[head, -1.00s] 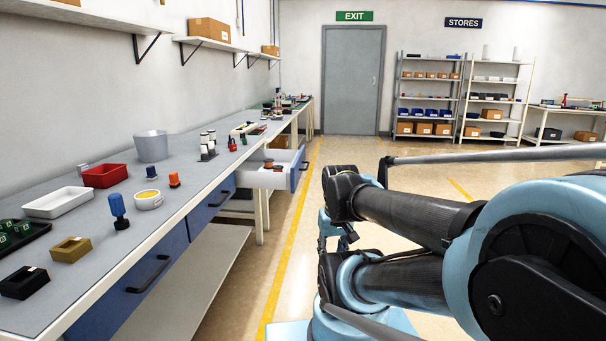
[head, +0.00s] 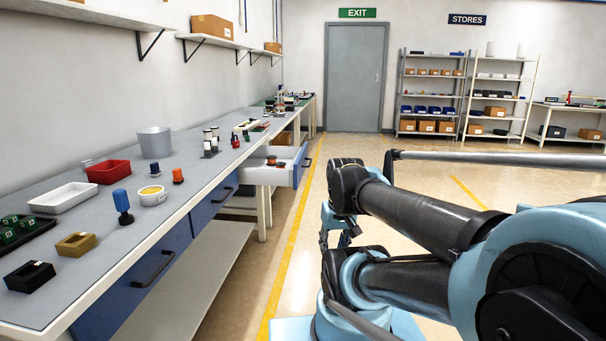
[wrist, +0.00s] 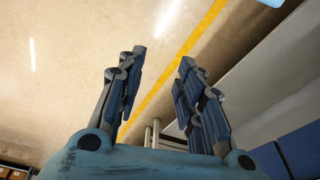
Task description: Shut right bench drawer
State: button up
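The open bench drawer (head: 303,167) is the far one along the bench on the left in the head view. It is pulled out toward the aisle, with a blue front, pale walls and small dark and orange items inside. My gripper (wrist: 162,62) is open and empty in the wrist view, its two fingers apart above the floor. In the head view the gripper is small and partly hidden by my arm, standing in the aisle to the right of the drawer and apart from it.
Two closed blue drawers, a middle one (head: 212,203) and a near one (head: 152,270), line the bench front. The bench top (head: 95,238) carries trays, a bucket and small parts. The aisle floor with its yellow line (head: 290,240) is clear.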

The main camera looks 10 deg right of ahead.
jog(key=w+a+r, duration=0.1)
jog(key=w, duration=0.1)
jog(key=w+a+r+y, duration=0.1)
jog(key=w, duration=0.2)
jog(key=w+a+r+m+y, duration=0.1)
jog(key=w, duration=0.2)
jog(key=shift+r+t, duration=0.25)
jog(key=shift+t, duration=0.15)
grip_shut()
jog(key=w+a+r+m+t+y, duration=0.1)
jog(key=w+r+m+t+y, duration=0.15)
jog(key=w, duration=1.25)
jog(key=w+a+r+m+t+y, duration=0.1)
jog(key=w+r+t+y, duration=0.15)
jog(key=w, duration=1.15)
jog(key=w+d+f+m+t+y, duration=0.15)
jog(key=w+d, duration=0.25)
jog(key=w, duration=0.4)
jog(key=w+d+f+m+t+y, duration=0.1)
jog(key=w+d+f+m+t, duration=0.15)
jog(key=w, duration=0.55)
jog(key=w+d+f+m+t, duration=0.3)
jog(key=w+d+f+m, duration=0.1)
jog(key=w+d+f, duration=0.5)
jog(key=s+a+x, duration=0.1)
jog(key=x, duration=1)
jog(key=shift+w+a+h, duration=0.2)
jog(key=shift+a+h, duration=0.15)
jog(key=shift+a, duration=0.2)
